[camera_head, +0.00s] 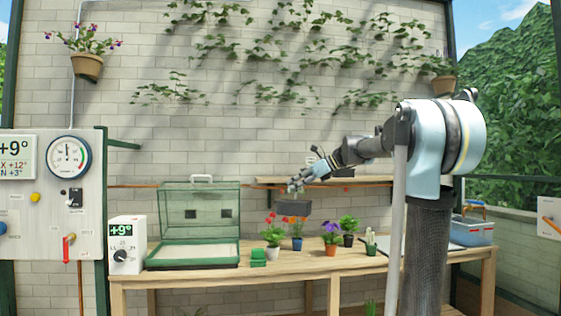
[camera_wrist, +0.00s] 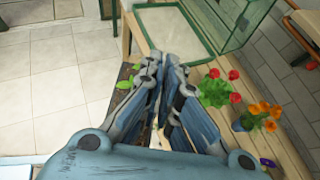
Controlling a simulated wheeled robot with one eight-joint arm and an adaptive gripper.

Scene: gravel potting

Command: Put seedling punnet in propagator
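The seedling punnet (camera_head: 293,207), a dark grey box with small green leaves, hangs above the potted flowers, clear of the bench. My gripper (camera_head: 296,187) is at its top. In the wrist view my gripper's fingers (camera_wrist: 165,62) are close together over the dark punnet (camera_wrist: 127,74), which they partly hide, with green leaves showing at the left; the fingers appear shut on it. The propagator (camera_head: 193,263) stands to the left on the bench, with a green base tray and its clear green-framed lid (camera_head: 200,207) raised at the back. Its pale tray (camera_wrist: 172,30) shows ahead in the wrist view.
Potted flowers (camera_head: 331,240) stand on the wooden bench (camera_head: 300,271) right of the propagator, beside a small green block (camera_head: 258,257). A white thermostat box (camera_head: 125,246) stands left of the propagator. A shelf (camera_head: 365,181) runs behind; a blue crate (camera_head: 472,230) stands far right.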

